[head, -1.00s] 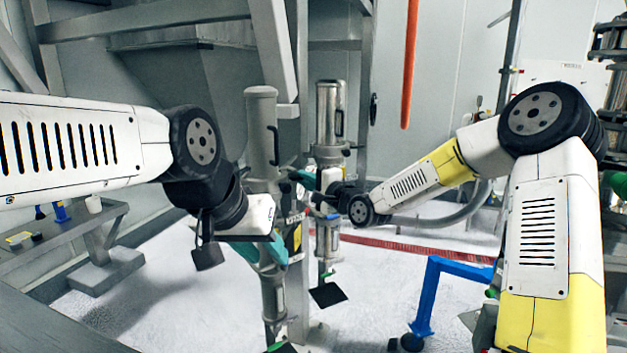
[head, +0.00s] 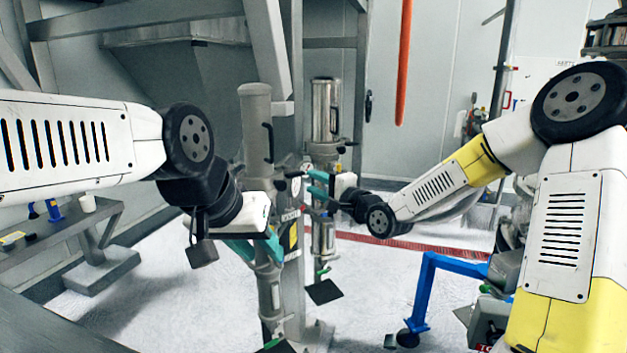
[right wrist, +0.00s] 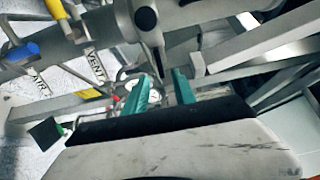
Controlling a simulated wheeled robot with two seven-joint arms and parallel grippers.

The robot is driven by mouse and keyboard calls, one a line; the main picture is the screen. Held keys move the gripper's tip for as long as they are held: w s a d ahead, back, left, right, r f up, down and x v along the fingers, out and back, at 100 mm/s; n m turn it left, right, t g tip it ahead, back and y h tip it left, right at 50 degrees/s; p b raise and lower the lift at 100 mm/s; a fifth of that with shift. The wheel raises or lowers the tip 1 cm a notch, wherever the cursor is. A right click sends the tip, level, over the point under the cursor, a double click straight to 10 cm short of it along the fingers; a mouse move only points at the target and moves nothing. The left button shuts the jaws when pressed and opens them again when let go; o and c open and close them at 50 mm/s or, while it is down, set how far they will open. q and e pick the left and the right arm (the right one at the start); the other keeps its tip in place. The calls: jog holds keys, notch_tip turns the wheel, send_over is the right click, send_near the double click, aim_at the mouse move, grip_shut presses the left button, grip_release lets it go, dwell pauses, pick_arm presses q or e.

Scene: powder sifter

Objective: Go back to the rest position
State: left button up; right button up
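My left gripper (head: 258,250) is at the left-center of the head view, its teal fingers apart in front of the lower part of a grey metal column. The palm and wrist partly hide them, and I cannot tell whether they touch the column. My right gripper (head: 317,184) is right of the column, its teal fingers pointing left and spread apart. In the right wrist view its two teal fingers (right wrist: 163,92) are apart with nothing held between them. My right arm comes in bent from the right.
The grey column (head: 256,130) and a shiny steel cylinder (head: 325,112) stand close to both grippers. A blue bracket (head: 426,290) stands at the lower right. A grey bench (head: 72,233) is at the left. An orange pipe (head: 403,60) hangs at the back. White floor lies between.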

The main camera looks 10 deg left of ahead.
jog(key=shift+s+d, duration=0.35)
jog(key=shift+s, duration=0.1)
jog(key=s+d+n+g+h, duration=0.3)
jog(key=s+d+n+h, duration=0.6)
jog(key=d, duration=0.7)
jog(key=s+d+g, duration=0.2)
jog(key=s+d, duration=0.1)
jog(key=s, duration=0.8)
jog(key=s+d+n+g+h, duration=0.1)
jog(key=s+d, duration=0.2)
jog(key=s, duration=0.7)
jog(key=shift+s+r+g, duration=0.35)
jog(key=shift+r+g, duration=0.05)
jog(key=shift+r, duration=0.05)
